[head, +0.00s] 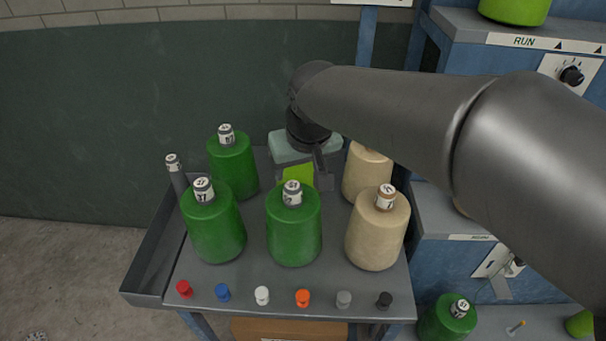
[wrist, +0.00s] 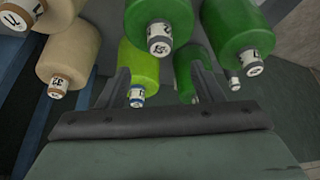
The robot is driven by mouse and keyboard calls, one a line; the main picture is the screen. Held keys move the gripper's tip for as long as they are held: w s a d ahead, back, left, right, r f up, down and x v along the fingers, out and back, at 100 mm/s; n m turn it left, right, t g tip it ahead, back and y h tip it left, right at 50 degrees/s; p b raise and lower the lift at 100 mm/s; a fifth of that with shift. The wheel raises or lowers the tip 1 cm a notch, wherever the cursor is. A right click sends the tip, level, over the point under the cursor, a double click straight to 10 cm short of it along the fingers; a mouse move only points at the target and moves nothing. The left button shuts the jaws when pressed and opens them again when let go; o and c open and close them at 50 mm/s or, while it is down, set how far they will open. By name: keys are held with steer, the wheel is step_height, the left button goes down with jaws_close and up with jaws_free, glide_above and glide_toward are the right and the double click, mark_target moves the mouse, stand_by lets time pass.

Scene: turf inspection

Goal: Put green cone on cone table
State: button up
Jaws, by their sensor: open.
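The cone table (head: 195,281) is a grey tray-like top. Three dark green cones stand on it: one front left (head: 216,232), one front middle (head: 293,230) and one behind at left (head: 232,168). A lime green cone (head: 299,175) shows behind the front middle one, partly hidden by it and by my gripper (head: 304,168). In the wrist view the lime cone (wrist: 140,66) lies between the lines of my open fingers, nearer the left finger, its tip toward me. I cannot tell whether a finger touches it.
Two beige cones (head: 377,236) stand at the table's right. An empty tube (head: 176,178) is at the left. Several small coloured pegs (head: 262,295) line the front edge. A blue machine (head: 455,150) stands at right; a dark green cone (head: 447,319) sits low there, a lime one (head: 515,9) above.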

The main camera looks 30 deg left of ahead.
steer(key=w+d+f+m+h, duration=0.1)
steer(key=d+f+m, duration=0.1)
steer(key=d, duration=0.9)
steer(key=w+d+f+m+h, duration=0.1)
steer(key=d+f+m, duration=0.1)
steer(key=d, duration=0.9)
steer(key=s+d+f+m+g, duration=0.1)
steer(key=s+d+f+m, duration=0.1)
steer(key=s+d, duration=0.4)
steer(key=s+d+f+m+g+h, duration=0.1)
steer(key=s+d+f+m, duration=0.2)
steer(key=s+d, duration=0.3)
steer(key=d+f, duration=0.1)
steer(key=d, duration=0.4)
steer(key=shift+d+f+m, duration=0.3)
steer(key=shift+f, duration=0.1)
steer(key=shift+w, duration=0.1)
